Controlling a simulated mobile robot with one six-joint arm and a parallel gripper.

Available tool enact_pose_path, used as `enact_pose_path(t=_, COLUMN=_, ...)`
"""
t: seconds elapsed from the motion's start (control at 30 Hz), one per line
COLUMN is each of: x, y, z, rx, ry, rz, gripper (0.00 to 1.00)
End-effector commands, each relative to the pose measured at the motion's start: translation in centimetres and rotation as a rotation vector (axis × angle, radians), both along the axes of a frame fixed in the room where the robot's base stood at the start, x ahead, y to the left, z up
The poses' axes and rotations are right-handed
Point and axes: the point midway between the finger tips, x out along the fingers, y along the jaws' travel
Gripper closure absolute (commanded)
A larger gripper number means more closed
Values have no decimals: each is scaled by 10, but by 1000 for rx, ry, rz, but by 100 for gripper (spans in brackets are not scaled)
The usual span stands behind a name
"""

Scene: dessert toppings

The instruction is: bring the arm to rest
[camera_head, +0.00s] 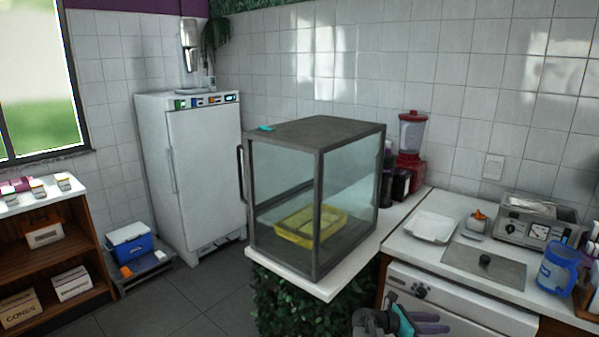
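My gripper (436,322) shows at the bottom edge of the head view, in front of the white oven front. Dark grey, teal and purple-grey parts of it are visible, and the picture's lower edge cuts off the rest of my arm. The fingers are small and unclear, so I cannot tell whether they are open or shut. I see nothing clearly held.
A glass display case (318,195) with a yellow tray (311,226) stands on a white counter (330,285). To the right are a white dish (432,227), a toaster oven (538,222) and a blue jug (557,268). Grey floor (190,307) lies clear at left.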

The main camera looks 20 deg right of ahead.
Motion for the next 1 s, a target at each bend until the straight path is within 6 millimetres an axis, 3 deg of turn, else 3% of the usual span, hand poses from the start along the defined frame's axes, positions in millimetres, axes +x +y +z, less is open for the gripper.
enact_pose_path(t=0.03, x=8, y=19, z=-17, rx=28, ry=-5, rz=19, gripper=67)
enact_pose_path(t=0.23, x=26, y=86, z=-78, rx=140, ry=-51, rz=60, gripper=67)
enact_pose_path(t=0.47, x=26, y=170, z=-149, rx=280, ry=-127, rz=60, gripper=67)
enact_pose_path(t=0.77, x=-8, y=287, z=-235, rx=465, ry=-252, rz=-44, gripper=67)
enact_pose_path(t=1.0, x=-61, y=377, z=-289, rx=584, ry=-371, rz=-245, gripper=67)
